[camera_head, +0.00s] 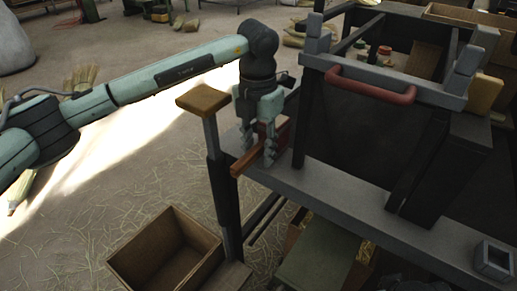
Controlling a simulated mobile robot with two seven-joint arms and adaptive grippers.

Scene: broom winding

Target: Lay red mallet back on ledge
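The red mallet (248,160) is at the left end of the grey ledge (345,198), its reddish-brown handle pointing to the lower left. Its head is partly hidden behind my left gripper. My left gripper (258,153) points straight down over the mallet. Its two fingers stand apart, one on each side of the handle. I cannot tell whether they press on it, or whether the mallet rests fully on the ledge. My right gripper is not in view.
A dark machine frame with a red bar handle (370,86) rises behind the ledge. A post with a wooden pad (204,98) stands left of the gripper. An open wooden box (168,252) is below. A small square grey holder (494,260) sits at the ledge's right end.

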